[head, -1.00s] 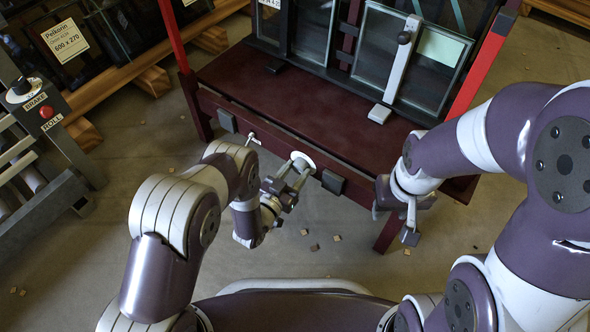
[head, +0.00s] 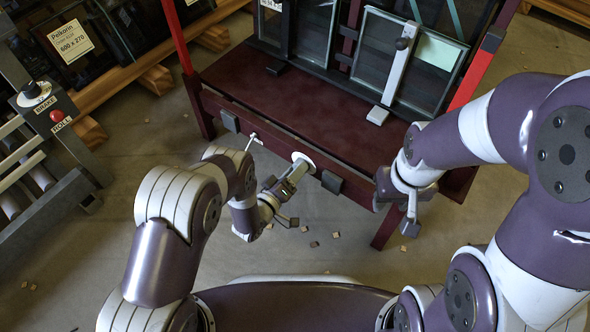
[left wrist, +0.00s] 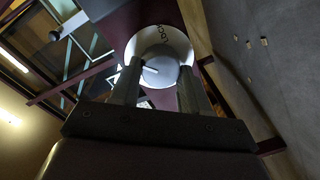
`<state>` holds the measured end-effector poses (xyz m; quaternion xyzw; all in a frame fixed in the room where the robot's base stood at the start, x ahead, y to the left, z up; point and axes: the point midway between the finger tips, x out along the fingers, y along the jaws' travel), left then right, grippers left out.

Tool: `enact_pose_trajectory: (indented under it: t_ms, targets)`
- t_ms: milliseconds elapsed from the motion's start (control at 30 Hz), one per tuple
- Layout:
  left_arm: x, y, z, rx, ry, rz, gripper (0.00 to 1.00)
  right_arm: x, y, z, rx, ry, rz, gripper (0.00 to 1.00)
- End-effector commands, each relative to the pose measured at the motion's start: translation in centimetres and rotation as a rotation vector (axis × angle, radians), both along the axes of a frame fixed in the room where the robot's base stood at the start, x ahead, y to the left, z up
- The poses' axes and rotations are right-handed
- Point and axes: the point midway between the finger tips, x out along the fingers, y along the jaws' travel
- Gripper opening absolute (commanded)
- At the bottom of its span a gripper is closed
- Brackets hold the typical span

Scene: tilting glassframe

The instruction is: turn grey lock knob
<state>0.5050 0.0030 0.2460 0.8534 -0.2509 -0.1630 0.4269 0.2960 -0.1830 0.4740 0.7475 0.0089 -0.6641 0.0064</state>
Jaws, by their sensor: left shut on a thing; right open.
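The white round lock plate (head: 302,158) sits on the front rail of the dark red frame. In the left wrist view, the plate (left wrist: 160,42) shows dark lettering, partly hidden. The grey lock knob (left wrist: 158,74) stands at its middle, with a light pointer line on it. My left gripper (head: 296,173) reaches the plate from the front. Its two fingers are shut on the knob, one on each side; in the head view the gripper hides the knob. My right gripper (head: 410,217) is open and empty, hanging in front of the frame's right part.
A small T-shaped handle (head: 254,140) is on the rail left of the plate, close to my left arm. A dark block (head: 332,182) is right of it. Glass panes (head: 430,60) lean at the back behind a white clamp bar (head: 395,80). A brake/roll panel (head: 45,105) stands at far left.

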Motion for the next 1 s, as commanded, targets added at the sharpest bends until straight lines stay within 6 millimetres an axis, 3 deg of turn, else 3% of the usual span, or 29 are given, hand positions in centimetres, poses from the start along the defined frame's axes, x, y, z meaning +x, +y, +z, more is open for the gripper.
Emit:
enact_pose_trajectory:
  t_ms: [600,1000]
  targets:
    - [0.14,0.23,-0.13,-0.46,0.335,0.003,0.15,0.0,0.0,1.04,0.0,0.0,0.0,0.43]
    - [0.19,0.26,-0.21,-0.664,0.482,0.004,0.15,0.0,0.0,1.14,0.0,0.0,0.0,0.43]
